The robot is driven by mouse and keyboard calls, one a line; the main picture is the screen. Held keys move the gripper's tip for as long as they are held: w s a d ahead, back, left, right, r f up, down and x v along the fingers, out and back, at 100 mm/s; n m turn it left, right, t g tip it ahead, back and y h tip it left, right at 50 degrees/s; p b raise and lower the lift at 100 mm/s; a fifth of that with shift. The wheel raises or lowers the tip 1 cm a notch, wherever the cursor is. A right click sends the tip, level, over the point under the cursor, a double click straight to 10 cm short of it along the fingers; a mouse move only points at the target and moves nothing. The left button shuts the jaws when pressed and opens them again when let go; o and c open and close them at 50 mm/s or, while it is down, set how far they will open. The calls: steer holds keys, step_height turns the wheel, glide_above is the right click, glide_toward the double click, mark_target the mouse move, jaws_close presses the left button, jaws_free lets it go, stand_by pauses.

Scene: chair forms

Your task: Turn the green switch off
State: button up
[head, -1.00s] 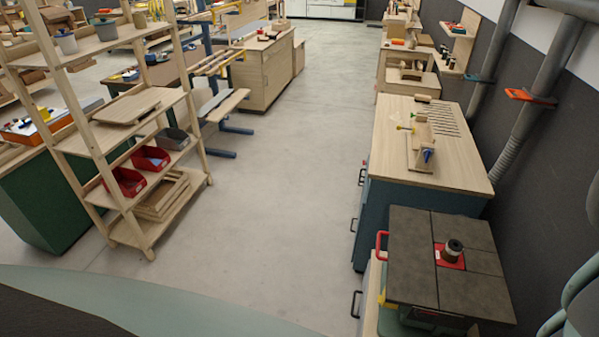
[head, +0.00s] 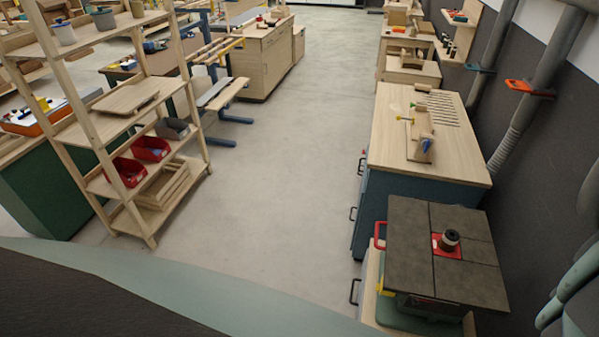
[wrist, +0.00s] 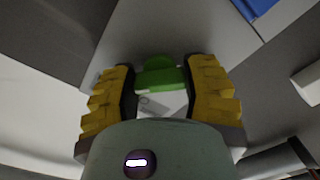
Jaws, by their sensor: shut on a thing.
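In the wrist view, my gripper (wrist: 160,84) has two yellow ridged fingers, one on each side of a green piece that I take to be the green switch (wrist: 160,74). The fingers are closed on it. The green piece has a rounded top and a wider lower band, with a pale plate (wrist: 160,104) showing just below it between the fingers. The switch's lower part is hidden by my gripper's body, and I cannot tell its on or off position. Neither my gripper nor the green switch can be made out in the head view.
At the right stand a dark-topped machine (head: 410,235) with a red insert and a wooden workbench (head: 455,160). Grey ducts run up the right wall. A wooden shelf (head: 128,100) with red bins stands at the left. The floor (head: 275,190) between is clear.

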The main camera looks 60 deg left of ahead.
steer(key=shift+w+n, duration=0.1)
steer(key=shift+n, duration=0.6)
steer(key=shift+a+f+n+b, duration=0.1)
steer(key=shift+n+b, duration=0.2)
steer(key=shift+n, duration=0.3)
steer(key=n+b, duration=0.1)
steer(key=n, duration=0.1)
steer(key=shift+f+n+b, duration=0.1)
steer(key=shift+n+b, duration=1.3)
steer(key=shift+n, duration=0.7)
steer(key=o, duration=1.2)
steer(key=shift+r, duration=0.2)
